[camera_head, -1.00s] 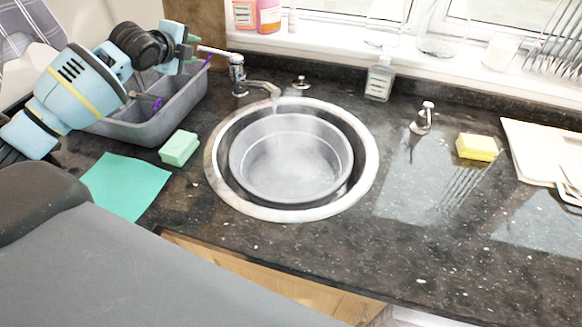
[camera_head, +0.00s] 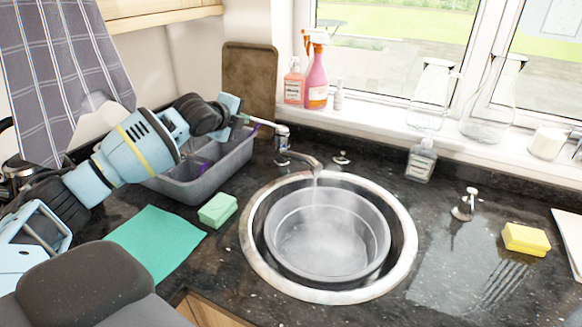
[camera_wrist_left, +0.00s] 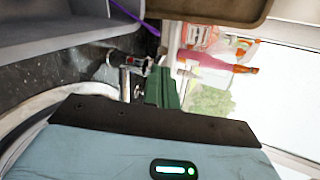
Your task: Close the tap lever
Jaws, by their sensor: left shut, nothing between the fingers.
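The chrome tap (camera_head: 283,143) stands behind the round sink, and water runs from its spout. Its pale lever (camera_head: 262,123) points left from the tap's top. My left gripper (camera_head: 241,119) is shut and empty at the lever's left end. I cannot tell whether it touches the lever. In the left wrist view the green fingers (camera_wrist_left: 164,88) are together, with the tap (camera_wrist_left: 128,62) just to their left. My right gripper is not in view.
A grey basin (camera_head: 374,220) sits in the sink, steaming. A grey caddy (camera_head: 185,188) stands below my left arm, with a brown board (camera_head: 248,80) behind. A green sponge (camera_head: 218,210) and teal cloth (camera_head: 155,245) lie left. Bottles (camera_head: 316,75) line the sill.

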